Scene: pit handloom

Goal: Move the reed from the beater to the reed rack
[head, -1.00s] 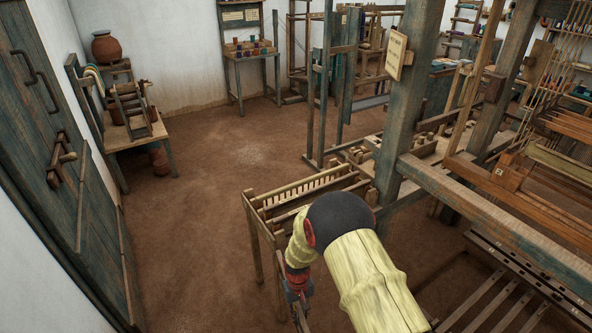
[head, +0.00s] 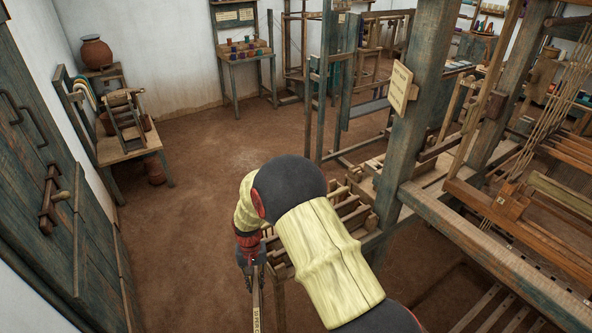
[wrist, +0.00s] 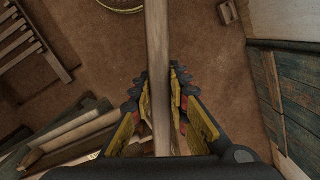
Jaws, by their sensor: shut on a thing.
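My gripper (head: 251,262) is shut on the reed (head: 256,308), a long narrow wooden bar with lettering on its side. In the wrist view the reed (wrist: 157,60) runs lengthwise between the yellow finger pads, and its far end passes out of the top. The reed rack (head: 350,207) is a low wooden stand just right of my gripper, largely hidden behind my arm. The reed is outside the rack, at its left. The beater (head: 477,199) is on the loom at the right, and its far part passes out of the picture.
The blue-green door (head: 40,200) stands at the left, with open earth floor (head: 185,235) between it and my gripper. A heavy loom post (head: 405,120) rises right of the rack. A small table (head: 130,147) with a winder stands back left.

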